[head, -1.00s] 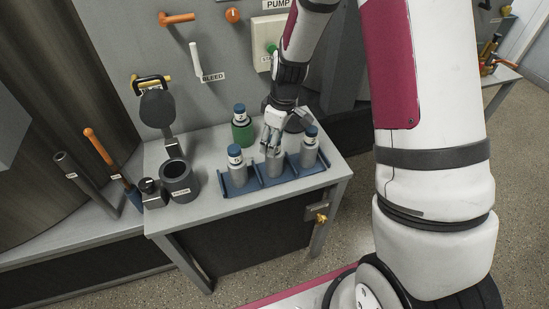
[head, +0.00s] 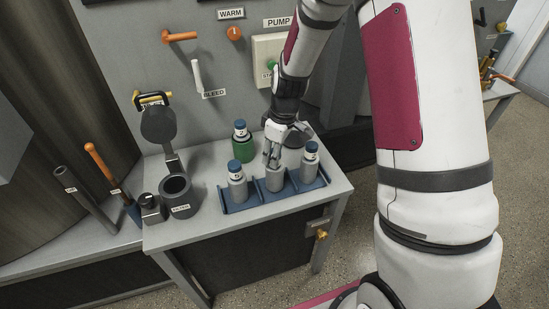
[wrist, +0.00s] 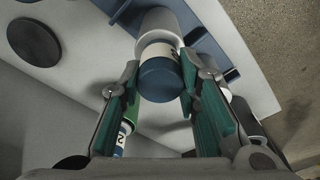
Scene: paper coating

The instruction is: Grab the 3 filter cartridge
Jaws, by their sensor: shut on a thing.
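A blue tray (head: 228,208) on the bench holds several grey cartridges. The left cartridge (head: 237,188) and right cartridge (head: 309,163) have blue caps and stand upright. The middle cartridge (head: 275,181) stands in the centre slot, its top hidden by my gripper (head: 273,160). In the wrist view the fingers of my gripper (wrist: 160,75) are shut on both sides of that cartridge's blue cap (wrist: 160,80). Its label is only partly visible and I cannot read its number. A green cartridge (head: 242,147) with a blue cap stands behind the tray; its label reads 2 in the wrist view (wrist: 121,141).
A dark cup (head: 178,198) and a small dark block (head: 149,208) stand left of the tray. The wall carries an orange handle (head: 180,37), a white bleed lever (head: 197,75) and a pump box (head: 271,48).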

